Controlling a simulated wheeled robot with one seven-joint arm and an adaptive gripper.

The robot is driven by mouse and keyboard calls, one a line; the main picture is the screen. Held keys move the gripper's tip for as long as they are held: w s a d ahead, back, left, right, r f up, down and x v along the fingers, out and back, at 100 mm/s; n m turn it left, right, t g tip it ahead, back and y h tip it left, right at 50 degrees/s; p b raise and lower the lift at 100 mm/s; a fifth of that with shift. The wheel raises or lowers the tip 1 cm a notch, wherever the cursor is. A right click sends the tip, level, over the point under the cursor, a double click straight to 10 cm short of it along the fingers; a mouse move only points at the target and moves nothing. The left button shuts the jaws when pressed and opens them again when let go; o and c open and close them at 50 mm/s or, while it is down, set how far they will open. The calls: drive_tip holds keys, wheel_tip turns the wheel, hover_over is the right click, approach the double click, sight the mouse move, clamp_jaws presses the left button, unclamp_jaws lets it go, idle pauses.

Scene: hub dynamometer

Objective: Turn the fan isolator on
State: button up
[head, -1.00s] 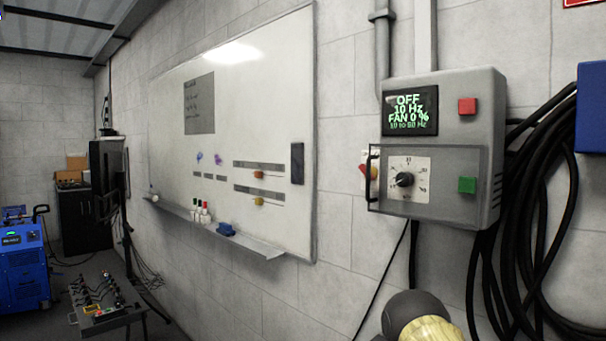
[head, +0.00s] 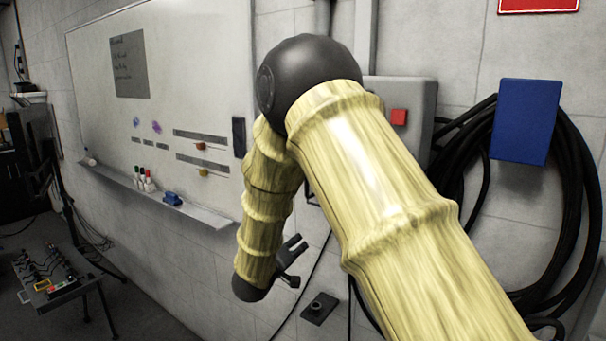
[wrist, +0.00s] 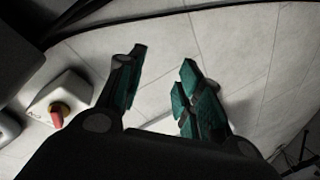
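The fan isolator looks to be the white box (wrist: 65,98) with a red rotary handle (wrist: 57,118) on a yellow base, at the left of the wrist view. In the head view it is hidden behind my arm. My gripper (wrist: 162,82) is open and empty, its teal-padded fingers apart, with the isolator to the left of them and not between them. In the head view my gripper (head: 293,262) is low in front of the wall, below the grey control box (head: 418,100). The handle's on or off marking is too small to read.
My arm covers most of the grey control box; its red button (head: 399,117) shows. A whiteboard (head: 190,60) with a tray (head: 150,195) is at left. A dark knobbed plate (head: 319,309) sits below.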

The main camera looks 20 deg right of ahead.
drive_tip(key=w+a+r+m+g+h+p, duration=0.1)
drive_tip(key=a+r+m+h+p, duration=0.2)
drive_tip(key=r, duration=2.1)
drive_tip(key=w+d+h+p, duration=0.1)
drive_tip(key=w+d+p, duration=0.4)
drive_tip(key=w+d, duration=0.2)
drive_tip(key=shift+d+n+p, duration=0.3)
drive_tip(key=shift+d+p, duration=0.1)
drive_tip(key=shift+d, duration=0.35)
drive_tip(key=shift+f, duration=0.1)
clamp_jaws()
